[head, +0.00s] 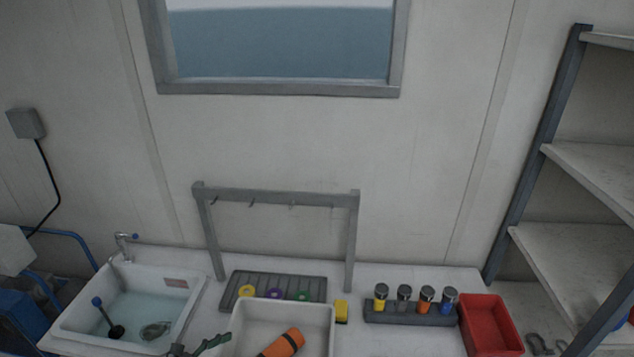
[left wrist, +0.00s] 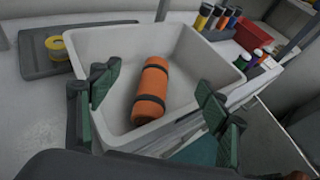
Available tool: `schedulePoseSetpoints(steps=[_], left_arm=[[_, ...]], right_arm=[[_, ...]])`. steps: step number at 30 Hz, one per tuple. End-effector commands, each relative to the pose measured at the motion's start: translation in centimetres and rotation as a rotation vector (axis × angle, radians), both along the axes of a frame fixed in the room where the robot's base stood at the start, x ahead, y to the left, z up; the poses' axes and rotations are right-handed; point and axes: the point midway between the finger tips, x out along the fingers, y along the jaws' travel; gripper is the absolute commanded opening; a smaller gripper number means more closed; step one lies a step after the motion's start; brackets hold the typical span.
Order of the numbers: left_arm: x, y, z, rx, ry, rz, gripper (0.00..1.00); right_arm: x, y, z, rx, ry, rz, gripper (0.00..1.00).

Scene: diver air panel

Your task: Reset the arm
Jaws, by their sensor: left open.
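My left gripper (head: 204,344) shows at the bottom edge of the head view, by the near-left side of a white tub (head: 284,308). In the left wrist view my left gripper (left wrist: 157,87) has its two green-padded fingers wide apart. They are at the near side of the tub (left wrist: 95,38), with nothing between them in their grasp. An orange roll with dark bands (left wrist: 151,91) lies in the tub; it also shows in the head view (head: 283,343). My right gripper is in neither view.
A sink with water (head: 140,309) is at the left. A grey rack (head: 277,195) stands behind a ribbed mat (head: 313,287) with coloured rings. Shelves (head: 575,255) stand far right.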

Motion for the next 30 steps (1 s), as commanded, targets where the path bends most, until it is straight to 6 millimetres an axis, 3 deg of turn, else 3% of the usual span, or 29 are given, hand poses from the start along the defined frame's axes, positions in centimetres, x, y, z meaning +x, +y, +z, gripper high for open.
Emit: schedulePoseSetpoints(steps=[4,7,10,14,17,20,22,26,30], left_arm=[[0.5,-0.7,4.0,-0.221,-0.044,0.090,0.70],[0.9,0.3,8.7,-0.509,-0.076,0.219,0.70],[1.1,3.7,12.5,-0.836,-0.084,0.383,0.70],[0.6,10.1,13.8,-1.252,-0.051,0.623,0.70],[-0.6,15.2,11.7,-1.555,0.005,0.833,0.70],[-2.7,19.3,7.2,-1.837,0.086,1.064,0.70],[-4.8,21.0,3.1,-2.012,0.156,1.242,0.70],[-9.4,21.3,-5.0,-2.265,0.309,1.586,0.70],[-14.2,19.0,-11.2,-2.398,0.462,1.898,0.70]], right_arm=[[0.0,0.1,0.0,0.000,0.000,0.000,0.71],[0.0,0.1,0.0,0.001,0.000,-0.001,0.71],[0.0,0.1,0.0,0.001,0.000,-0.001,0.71],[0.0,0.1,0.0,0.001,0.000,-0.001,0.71],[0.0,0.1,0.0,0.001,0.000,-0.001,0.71],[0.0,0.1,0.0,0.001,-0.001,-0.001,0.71],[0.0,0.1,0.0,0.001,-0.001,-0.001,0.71],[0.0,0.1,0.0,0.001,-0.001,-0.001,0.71],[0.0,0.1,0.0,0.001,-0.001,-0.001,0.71]])
